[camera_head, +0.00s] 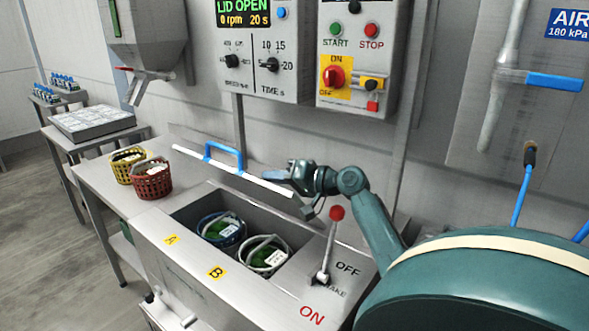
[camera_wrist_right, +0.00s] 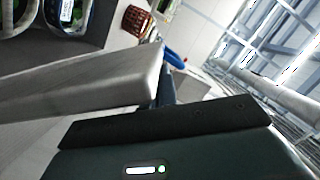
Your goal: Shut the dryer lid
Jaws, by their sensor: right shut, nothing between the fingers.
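The dryer lid (camera_head: 235,172) stands open at the back of the dryer, seen along its pale edge, with a blue handle (camera_head: 225,150). The display reads LID OPEN. My right gripper (camera_head: 276,175) is shut and empty, close to the right end of the lid. I cannot tell whether it touches. In the right wrist view the lid (camera_wrist_right: 90,85) is a broad grey slab beyond the gripper, with the blue handle (camera_wrist_right: 176,59) behind it. Inside the open dryer sit a blue basket (camera_head: 212,219) and a grey basket (camera_head: 283,256), both holding greens. My left gripper is not in view.
A lever with a red knob (camera_head: 337,213) rises at the dryer's right, beside OFF and ON marks. A red basket (camera_head: 152,184) and a yellow basket (camera_head: 122,171) stand on the left bench. The control panel (camera_head: 256,86) is on the wall behind.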

